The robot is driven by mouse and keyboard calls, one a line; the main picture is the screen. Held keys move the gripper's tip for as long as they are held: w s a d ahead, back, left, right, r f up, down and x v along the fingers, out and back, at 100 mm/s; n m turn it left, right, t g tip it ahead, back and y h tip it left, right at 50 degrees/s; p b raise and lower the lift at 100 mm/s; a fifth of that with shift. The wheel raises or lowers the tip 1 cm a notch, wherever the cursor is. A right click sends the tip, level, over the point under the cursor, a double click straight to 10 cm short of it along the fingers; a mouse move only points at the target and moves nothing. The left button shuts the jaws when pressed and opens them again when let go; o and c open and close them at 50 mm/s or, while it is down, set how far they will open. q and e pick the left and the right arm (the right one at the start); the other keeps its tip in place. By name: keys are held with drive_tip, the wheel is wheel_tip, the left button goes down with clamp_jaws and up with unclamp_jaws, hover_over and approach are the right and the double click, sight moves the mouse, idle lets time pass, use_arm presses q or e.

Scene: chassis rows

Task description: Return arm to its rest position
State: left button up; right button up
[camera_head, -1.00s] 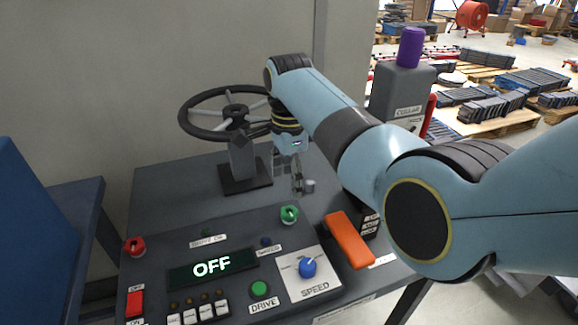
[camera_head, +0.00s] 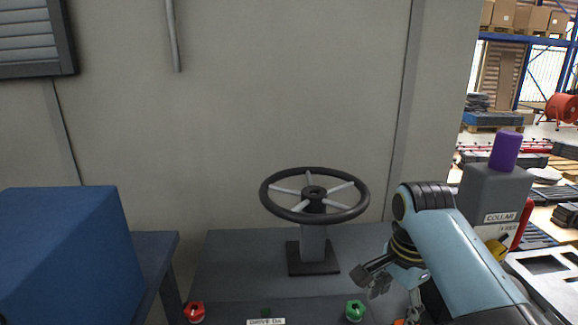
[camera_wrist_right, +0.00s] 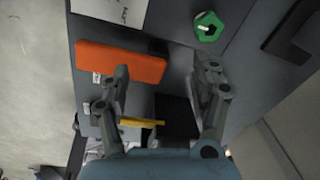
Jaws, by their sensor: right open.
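My right arm comes in from the lower right in the head view. Its gripper (camera_head: 378,288) is to the right of the handwheel's base, above the console. In the right wrist view the two grey fingers of the gripper (camera_wrist_right: 163,75) are spread apart, with nothing held between them. An orange handle (camera_wrist_right: 122,62) and a green knob (camera_wrist_right: 207,27) lie beyond the fingertips. My left gripper is in neither view.
A dark handwheel (camera_head: 314,196) stands on the console (camera_head: 222,275). The grey collar box (camera_head: 490,190) with a purple cylinder (camera_head: 505,150) is right of my arm. A blue block (camera_head: 65,250) is at left; a wall stands behind.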

drive_tip(key=s+d+n+t, duration=0.1)
drive_tip(key=s+d+n, duration=0.2)
drive_tip(key=s, duration=0.4)
drive_tip(key=s+d+n, duration=0.3)
drive_tip(key=s+n, duration=0.1)
drive_tip(key=s, duration=0.3)
drive_tip(key=s+r+n+t, duration=0.2)
drive_tip(key=s+r+n, duration=0.45)
drive_tip(key=s, duration=0.55)
drive_tip(key=s+d+f+g+b, duration=0.15)
drive_tip(key=f+b, duration=0.25)
drive_tip(key=f, duration=1.4)
drive_tip(key=s+d+f+b, duration=0.15)
drive_tip(key=f+b, duration=0.25)
drive_tip(key=f, duration=1.3)
drive_tip(key=s+d+f+g+b, duration=0.1)
drive_tip(key=s+f+b, duration=0.4)
drive_tip(key=s+f, duration=1.2)
wheel_tip(320, 180, down, 4)
drive_tip(key=shift+s+h, duration=0.3)
drive_tip(key=shift+s, duration=0.05)
drive_tip(key=shift+n+g+b, duration=0.25)
drive_tip(key=shift+b, duration=0.05)
